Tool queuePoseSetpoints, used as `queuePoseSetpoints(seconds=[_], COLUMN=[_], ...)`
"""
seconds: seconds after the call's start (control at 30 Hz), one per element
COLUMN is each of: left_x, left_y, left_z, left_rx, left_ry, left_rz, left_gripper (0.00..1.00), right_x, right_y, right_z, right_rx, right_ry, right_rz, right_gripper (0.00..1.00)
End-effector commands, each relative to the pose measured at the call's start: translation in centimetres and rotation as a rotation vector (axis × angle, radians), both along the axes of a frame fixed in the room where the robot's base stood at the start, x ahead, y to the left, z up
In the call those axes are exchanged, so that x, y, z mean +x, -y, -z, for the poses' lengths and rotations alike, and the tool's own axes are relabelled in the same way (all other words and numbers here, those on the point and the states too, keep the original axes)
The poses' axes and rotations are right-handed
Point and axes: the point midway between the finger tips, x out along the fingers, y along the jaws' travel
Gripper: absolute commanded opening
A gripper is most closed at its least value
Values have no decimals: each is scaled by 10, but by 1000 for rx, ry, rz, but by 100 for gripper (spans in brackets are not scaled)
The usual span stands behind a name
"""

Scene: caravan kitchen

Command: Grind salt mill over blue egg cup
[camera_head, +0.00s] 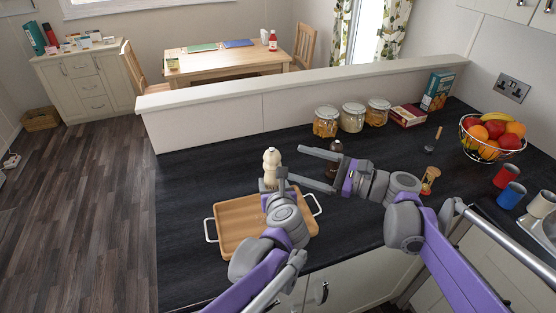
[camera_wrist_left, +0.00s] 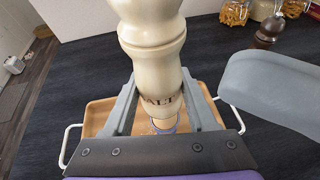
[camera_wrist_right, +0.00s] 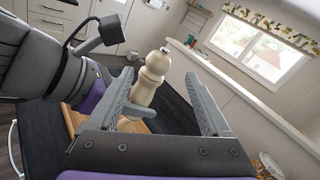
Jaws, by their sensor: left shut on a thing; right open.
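The cream salt mill (camera_head: 271,163) stands upright in my left gripper (camera_head: 273,183), above the wooden tray (camera_head: 238,215). In the left wrist view the mill (camera_wrist_left: 152,55) sits between both fingers, with part of its lettering showing. Just below its base a small bluish rim (camera_wrist_left: 166,129) shows, likely the blue egg cup; the rest is hidden. In the head view my left arm covers that spot. My right gripper (camera_head: 303,167) is open, its fingers pointing left toward the mill. In the right wrist view the mill (camera_wrist_right: 150,78) appears between the open fingers, apart from them.
A dark pepper mill (camera_head: 335,148) stands behind my right gripper. A fruit basket (camera_head: 490,138), an hourglass (camera_head: 430,180), a red mug (camera_head: 506,175) and a blue mug (camera_head: 511,195) are at the right. The counter left of the tray is clear.

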Motion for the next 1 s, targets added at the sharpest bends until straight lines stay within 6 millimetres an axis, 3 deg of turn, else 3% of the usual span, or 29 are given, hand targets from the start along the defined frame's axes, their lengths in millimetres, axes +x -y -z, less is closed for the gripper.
queuePoseSetpoints(seconds=[0.2,0.43,0.57,1.0], left_x=[0,0,0,0], left_y=[0,0,0,0], left_z=[0,0,0,0], left_rx=[0,0,0,0], left_ry=[0,0,0,0], left_rz=[0,0,0,0], left_gripper=[4,4,4,4], right_x=[24,30,30,32], right_y=[5,12,7,-74], right_z=[-3,-1,0,-1], right_rx=[0,1,2,2], right_ry=[0,-4,-5,-5], right_rz=[-231,-389,-415,-415], right_gripper=[83,83,83,83])
